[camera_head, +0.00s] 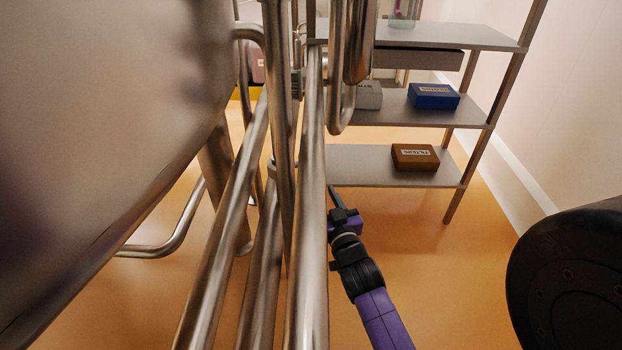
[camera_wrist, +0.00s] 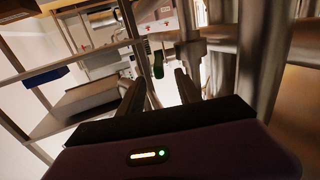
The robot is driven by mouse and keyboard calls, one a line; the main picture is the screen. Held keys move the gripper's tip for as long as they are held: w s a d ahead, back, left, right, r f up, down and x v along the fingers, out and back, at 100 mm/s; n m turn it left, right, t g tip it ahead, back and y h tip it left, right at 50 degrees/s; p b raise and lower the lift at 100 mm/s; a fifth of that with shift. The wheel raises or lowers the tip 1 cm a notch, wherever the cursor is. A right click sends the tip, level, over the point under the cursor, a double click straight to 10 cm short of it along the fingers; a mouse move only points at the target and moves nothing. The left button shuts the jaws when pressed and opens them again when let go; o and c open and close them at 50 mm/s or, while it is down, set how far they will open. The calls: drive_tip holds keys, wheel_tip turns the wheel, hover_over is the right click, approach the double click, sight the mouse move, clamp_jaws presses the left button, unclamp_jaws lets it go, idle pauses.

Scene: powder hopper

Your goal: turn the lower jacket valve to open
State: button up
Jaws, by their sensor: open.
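A small dark green piece (camera_wrist: 158,65), which looks like a valve lever, shows in the wrist view just beyond my fingertips, beside a vertical steel pipe (camera_wrist: 190,48). I cannot tell for sure that it is the lower jacket valve, or how it is set. My gripper (camera_wrist: 159,82) is open, with the green piece seen between and beyond its two fingers; nothing is held. In the head view my gripper (camera_head: 337,197) is low, right of the steel pipes, and partly hidden behind the nearest one. No valve lever is clear in that view.
Thick steel pipes (camera_head: 312,230) run close on the left of my arm, with a large steel vessel (camera_head: 90,120) beyond. A shelf rack (camera_head: 370,166) stands behind, holding a blue box (camera_head: 433,96) and a brown box (camera_head: 415,157).

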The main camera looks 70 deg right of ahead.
sight(315, 177)
drive_tip(key=b+x, duration=0.1)
drive_tip(key=x, duration=0.6)
drive_tip(key=shift+w+d, duration=0.2)
drive_tip(key=shift+w, duration=0.05)
clamp_jaws()
idle(1.2)
